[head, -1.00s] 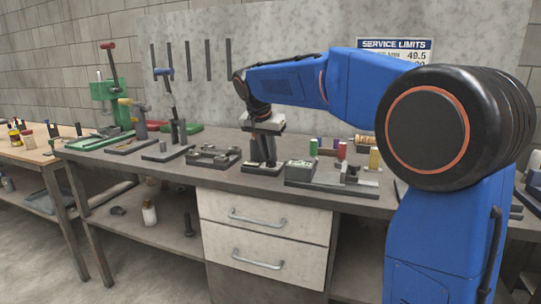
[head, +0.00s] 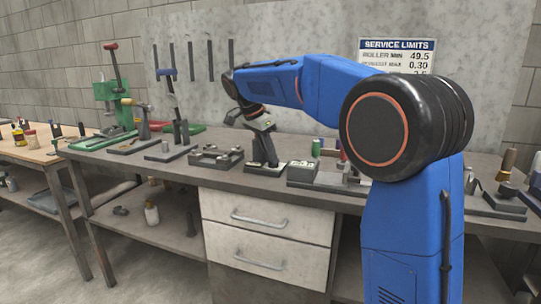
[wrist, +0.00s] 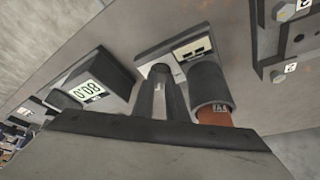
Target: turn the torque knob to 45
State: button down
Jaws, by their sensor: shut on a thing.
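My gripper (head: 264,160) reaches down onto a small unit with a pale display on its base (head: 266,169), at the middle of the bench. In the wrist view the two dark fingers (wrist: 162,74) come together over that base (wrist: 186,46). They are shut on what I take to be the torque knob, which is mostly hidden between them. A dark grey cylinder with an orange lower part (wrist: 210,88) stands just right of the fingers. I cannot read a knob setting.
A separate box with a display (wrist: 88,90), upside down and apparently 80.0, lies left of the fingers. A bolt plate (head: 216,157) stands left of the unit, with a green press (head: 112,95) further left. A service limits sign (head: 398,55) hangs behind.

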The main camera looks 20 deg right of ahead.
dwell(0.3)
jog(key=c, duration=1.8)
grip_release()
jog(key=shift+o, duration=0.2)
jog(key=v, duration=1.7)
jog(key=shift+r, duration=0.2)
jog(key=shift+o, duration=0.6)
